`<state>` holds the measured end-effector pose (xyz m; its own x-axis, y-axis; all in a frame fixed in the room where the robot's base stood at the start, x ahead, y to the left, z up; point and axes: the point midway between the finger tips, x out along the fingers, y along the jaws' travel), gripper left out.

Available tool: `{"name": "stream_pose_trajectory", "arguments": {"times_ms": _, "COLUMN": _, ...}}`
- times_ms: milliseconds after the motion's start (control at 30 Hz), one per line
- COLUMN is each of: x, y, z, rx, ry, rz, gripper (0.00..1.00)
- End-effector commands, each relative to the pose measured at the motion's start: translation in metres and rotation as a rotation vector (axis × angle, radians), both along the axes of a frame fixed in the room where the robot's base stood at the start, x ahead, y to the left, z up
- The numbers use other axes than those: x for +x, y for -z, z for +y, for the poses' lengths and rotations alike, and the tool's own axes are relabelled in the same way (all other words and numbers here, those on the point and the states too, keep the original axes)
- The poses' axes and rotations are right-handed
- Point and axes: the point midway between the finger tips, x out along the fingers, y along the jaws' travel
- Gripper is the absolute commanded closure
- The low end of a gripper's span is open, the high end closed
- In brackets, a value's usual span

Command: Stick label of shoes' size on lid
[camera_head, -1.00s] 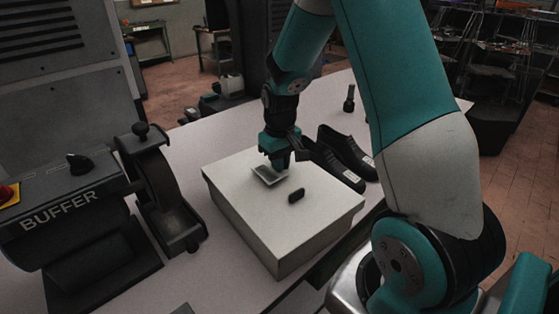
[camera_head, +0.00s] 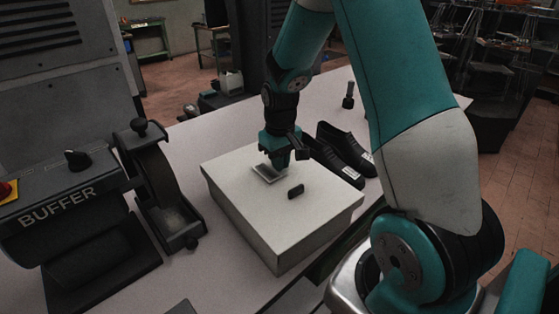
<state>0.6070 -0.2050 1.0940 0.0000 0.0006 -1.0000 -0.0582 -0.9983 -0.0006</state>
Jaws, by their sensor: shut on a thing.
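A white shoe box with its lid (camera_head: 235,197) on sits on the table. A small pale label (camera_head: 265,175) with a grey face lies at or just above the lid's surface, toward the back. My gripper (camera_head: 279,165) points down over the back part of the lid and is shut on the label. I cannot tell whether the label touches the lid all over. A small black oblong piece (camera_head: 296,191) lies on the lid to the right of the label.
A buffer machine (camera_head: 70,215) with a wheel guard (camera_head: 155,185) stands left of the box. A small dark upright object (camera_head: 348,96) stands farther back on the table (camera_head: 225,130). The front part of the lid is clear.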

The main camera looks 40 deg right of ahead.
Motion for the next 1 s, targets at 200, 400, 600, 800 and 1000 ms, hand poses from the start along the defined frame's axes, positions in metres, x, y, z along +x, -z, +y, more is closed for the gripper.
{"name": "stream_pose_trajectory", "arguments": {"times_ms": 200, "x": 0.0, "y": 0.0, "z": 0.0, "rx": 0.0, "ry": 0.0, "rz": 0.0, "gripper": 1.0}}
{"name": "stream_pose_trajectory", "arguments": {"times_ms": 400, "x": 0.0, "y": 0.0006, "z": 0.0001, "rx": 0.0, "ry": 0.0, "rz": 0.0, "gripper": 1.0}}
{"name": "stream_pose_trajectory", "arguments": {"times_ms": 600, "x": 0.0, "y": 0.0034, "z": 0.0001, "rx": 0.0, "ry": 0.0, "rz": 0.0, "gripper": 1.0}}
{"name": "stream_pose_trajectory", "arguments": {"times_ms": 800, "x": 0.0, "y": 0.0056, "z": 0.0, "rx": 0.0, "ry": 0.0, "rz": 0.0, "gripper": 1.0}}
{"name": "stream_pose_trajectory", "arguments": {"times_ms": 1000, "x": -0.0001, "y": 0.0055, "z": 0.0001, "rx": 0.0, "ry": 0.0, "rz": 0.0, "gripper": 1.0}}
